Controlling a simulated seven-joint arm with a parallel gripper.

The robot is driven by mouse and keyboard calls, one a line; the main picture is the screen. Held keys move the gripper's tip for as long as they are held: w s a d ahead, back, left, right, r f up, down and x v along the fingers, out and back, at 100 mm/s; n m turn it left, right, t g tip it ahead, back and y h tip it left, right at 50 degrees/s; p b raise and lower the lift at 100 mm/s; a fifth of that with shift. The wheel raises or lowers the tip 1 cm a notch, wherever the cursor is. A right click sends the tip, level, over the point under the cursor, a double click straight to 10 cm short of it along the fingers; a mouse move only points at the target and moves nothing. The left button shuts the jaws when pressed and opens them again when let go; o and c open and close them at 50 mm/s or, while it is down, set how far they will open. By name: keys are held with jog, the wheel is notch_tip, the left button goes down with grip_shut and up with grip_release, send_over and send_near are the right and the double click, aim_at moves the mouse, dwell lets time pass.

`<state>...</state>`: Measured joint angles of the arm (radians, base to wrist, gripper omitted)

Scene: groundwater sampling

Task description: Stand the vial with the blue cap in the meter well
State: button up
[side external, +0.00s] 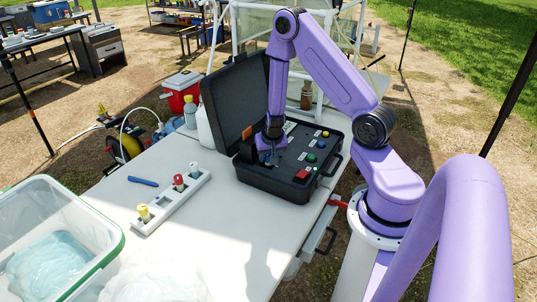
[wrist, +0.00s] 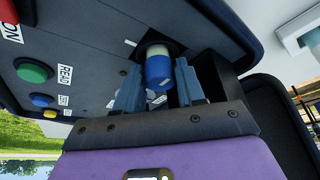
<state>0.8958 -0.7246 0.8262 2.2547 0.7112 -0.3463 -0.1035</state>
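The vial with the blue cap (wrist: 158,72) is in the wrist view, cap toward the camera, with a short pale part showing beyond the cap. Its far end is at the dark round meter well (wrist: 151,46) in the case panel; how deep it sits is hidden. My gripper (wrist: 158,92) has its two fingers on either side of the cap, with a visible gap at the right finger, so it looks open. In the side view my gripper (side external: 268,157) is low over the left part of the black meter case (side external: 262,185), and it hides the vial there.
A white rack (side external: 168,206) holds vials with yellow, red and white caps. A blue pen-like item (side external: 143,181) lies beside it. The case's raised lid (side external: 232,100) stands close behind my gripper. A clear tub (side external: 50,240) is at left.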

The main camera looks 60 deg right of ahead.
jog(key=shift+r, duration=0.1)
jog(key=v, duration=1)
jog(key=s+a+r+n+y, duration=0.1)
jog(key=a+r+n+y, duration=0.3)
jog(key=a, duration=0.6)
jog(key=s+a+r+n+y, duration=0.1)
jog(key=a+r+n+y, duration=0.4)
jog(key=a, duration=0.6)
jog(key=s+a+r+n+g+h, duration=0.1)
jog(key=s+a+n, duration=0.2)
jog(key=s, duration=0.2)
jog(key=s+a+n+g+h, duration=0.1)
jog(key=s+a+n+g, duration=0.15)
jog(key=s+n, duration=0.2)
jog(key=s+d+r+n+h, duration=0.3)
jog(key=s+n, duration=0.2)
jog(key=s, duration=0.5)
jog(key=shift+d, duration=0.2)
